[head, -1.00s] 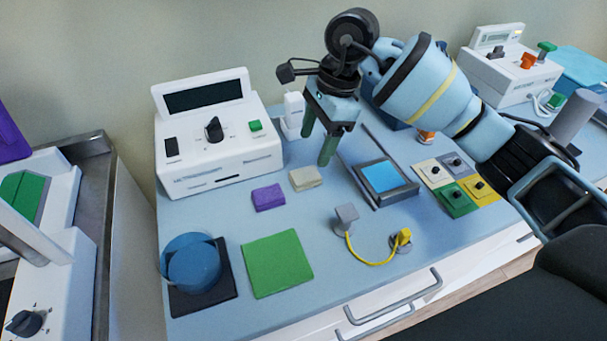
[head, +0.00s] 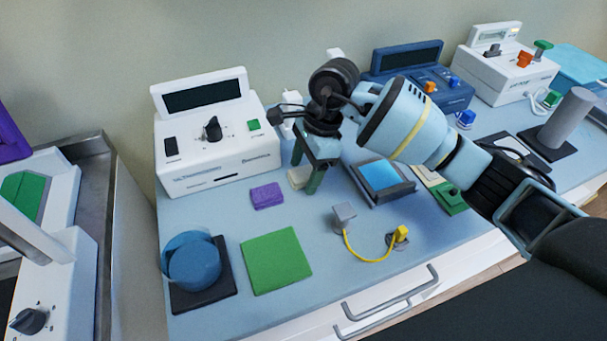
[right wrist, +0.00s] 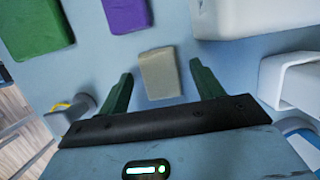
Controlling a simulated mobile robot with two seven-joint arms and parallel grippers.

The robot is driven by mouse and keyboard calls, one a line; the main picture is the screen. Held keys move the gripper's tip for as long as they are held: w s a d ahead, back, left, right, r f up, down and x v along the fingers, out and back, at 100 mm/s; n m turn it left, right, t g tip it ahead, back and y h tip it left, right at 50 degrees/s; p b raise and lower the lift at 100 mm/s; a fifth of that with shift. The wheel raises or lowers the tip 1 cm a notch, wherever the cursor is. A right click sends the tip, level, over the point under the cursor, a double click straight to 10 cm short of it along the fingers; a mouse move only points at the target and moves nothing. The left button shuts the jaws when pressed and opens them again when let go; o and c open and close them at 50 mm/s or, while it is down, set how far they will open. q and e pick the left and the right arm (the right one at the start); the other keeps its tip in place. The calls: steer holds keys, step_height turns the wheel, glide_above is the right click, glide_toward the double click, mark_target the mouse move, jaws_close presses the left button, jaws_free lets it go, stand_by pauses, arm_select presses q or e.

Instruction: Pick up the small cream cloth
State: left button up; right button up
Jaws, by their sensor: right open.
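The small cream cloth (head: 298,177) lies folded on the blue-grey counter, partly hidden behind my right gripper in the head view. In the right wrist view the cream cloth (right wrist: 159,73) lies ahead, between the lines of the two green fingers. My right gripper (head: 303,176) is open and empty, pointing down close to the cloth. In the right wrist view the right gripper's fingertips (right wrist: 160,72) stand on either side of the cloth's near end, with a gap on each side. My left gripper is not in view.
A purple cloth (head: 267,195) lies just left of the cream one. A green cloth (head: 275,261) lies nearer the front. A white device (head: 218,145) stands behind, a blue-screened pad (head: 381,176) to the right. A grey block with a yellow cable (head: 344,215) sits in front.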

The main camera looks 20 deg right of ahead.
mark_target(299, 176)
steer(key=c, duration=1.1)
steer(key=shift+o, duration=0.2)
steer(key=shift+r, duration=0.15)
steer(key=shift+r, duration=0.55)
step_height(299, 176, up, 2)
steer(key=shift+s+r, duration=0.15)
steer(key=shift+r, duration=0.05)
steer(key=s+a, duration=0.2)
steer(key=s, duration=0.2)
steer(key=s+a+r, duration=0.1)
steer(key=s+a, duration=0.1)
steer(key=s, duration=0.3)
steer(key=s+a+b, duration=0.1)
steer(key=s+a, duration=0.1)
steer(key=s, duration=0.3)
steer(key=shift+s+a+r, duration=0.15)
steer(key=shift+s+a, duration=0.05)
steer(key=shift+a, duration=0.05)
